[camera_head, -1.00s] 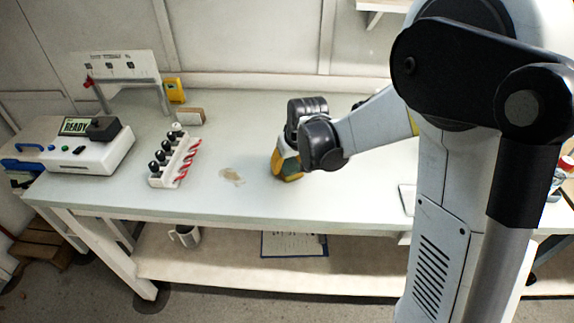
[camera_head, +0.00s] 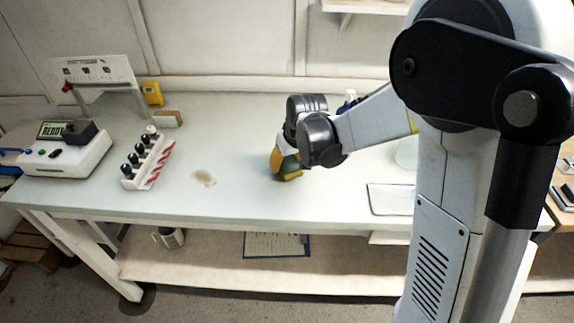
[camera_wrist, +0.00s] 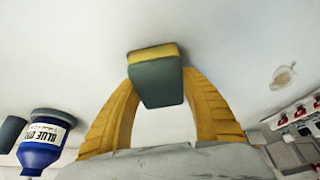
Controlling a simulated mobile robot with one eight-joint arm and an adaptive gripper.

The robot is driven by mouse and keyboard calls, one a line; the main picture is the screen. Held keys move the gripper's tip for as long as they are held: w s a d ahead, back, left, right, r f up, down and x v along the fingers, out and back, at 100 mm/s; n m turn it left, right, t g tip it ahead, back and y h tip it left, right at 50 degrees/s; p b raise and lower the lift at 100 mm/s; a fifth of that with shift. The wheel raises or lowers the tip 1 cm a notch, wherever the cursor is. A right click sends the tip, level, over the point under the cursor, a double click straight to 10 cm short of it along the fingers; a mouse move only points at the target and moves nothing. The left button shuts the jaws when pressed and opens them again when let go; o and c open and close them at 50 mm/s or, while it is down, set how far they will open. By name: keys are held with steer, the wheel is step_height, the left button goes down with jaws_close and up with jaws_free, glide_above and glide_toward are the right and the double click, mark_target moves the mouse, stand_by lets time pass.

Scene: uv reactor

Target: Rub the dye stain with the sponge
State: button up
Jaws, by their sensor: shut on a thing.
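The sponge (camera_wrist: 157,84), dark green with a yellow layer, sits between the two yellow fingertips of my gripper (camera_wrist: 155,72) in the wrist view. The gripper is shut on it. In the head view my gripper (camera_head: 286,166) points down over the white bench, right of the stain; whether the sponge touches the bench I cannot tell. The dye stain (camera_head: 203,178) is a pale brownish patch on the bench top. It also shows in the wrist view (camera_wrist: 283,77), at the right, apart from the sponge.
A rack of black-capped vials (camera_head: 148,160) stands left of the stain, near a white device reading READY (camera_head: 66,154). A blue dye bottle (camera_wrist: 42,146) shows in the wrist view. A flat tray (camera_head: 390,199) lies right of my gripper. The bench around the stain is clear.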

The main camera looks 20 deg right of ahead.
steer(key=r, duration=0.1)
steer(key=r+p, duration=0.1)
steer(key=shift+a+r, duration=0.3)
steer(key=shift+r, duration=0.05)
steer(key=shift+r+p, duration=1.6)
steer(key=shift+r, duration=0.6)
